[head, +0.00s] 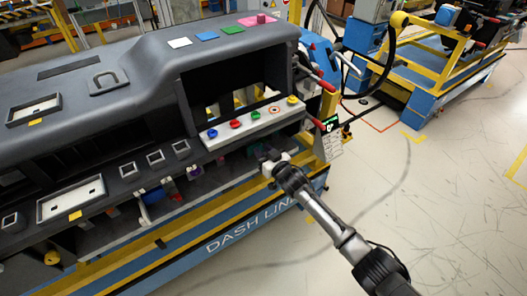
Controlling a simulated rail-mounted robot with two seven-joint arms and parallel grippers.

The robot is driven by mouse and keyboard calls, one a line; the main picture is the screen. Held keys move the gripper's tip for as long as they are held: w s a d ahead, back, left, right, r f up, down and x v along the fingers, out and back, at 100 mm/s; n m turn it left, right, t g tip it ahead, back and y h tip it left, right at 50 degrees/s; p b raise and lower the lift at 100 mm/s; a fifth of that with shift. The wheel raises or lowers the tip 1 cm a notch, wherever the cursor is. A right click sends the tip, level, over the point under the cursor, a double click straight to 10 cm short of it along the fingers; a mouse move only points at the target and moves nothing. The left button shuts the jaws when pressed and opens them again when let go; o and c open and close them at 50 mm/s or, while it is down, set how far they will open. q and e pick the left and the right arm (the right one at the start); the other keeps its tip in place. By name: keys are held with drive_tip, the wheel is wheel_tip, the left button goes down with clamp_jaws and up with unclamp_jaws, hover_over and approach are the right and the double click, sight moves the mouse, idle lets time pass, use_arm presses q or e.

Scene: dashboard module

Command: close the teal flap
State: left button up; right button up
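A small, dark teal-tinted patch (258,147) shows under the white button strip, low in the dashboard's front. It may be the teal flap, but it is in shadow and partly behind my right gripper, so I cannot tell how far open it stands. My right gripper (267,160) is at the lower front of the dashboard, right by this patch. My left gripper is not in view.
The grey dashboard (150,55) fills the left and middle. A white strip (250,125) with coloured knobs juts out above my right gripper. A blue and yellow stand (240,225) runs below. Red-tipped rods (322,83) stick out at the dashboard's right end. The floor to the right is open.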

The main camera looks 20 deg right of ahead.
drive_tip(key=shift+o, duration=1.3)
drive_tip(key=shift+s+d, duration=0.1)
drive_tip(key=shift+s, duration=0.2)
drive_tip(key=p+v, duration=0.4)
drive_tip(key=v, duration=0.9)
drive_tip(key=shift+s, duration=0.1)
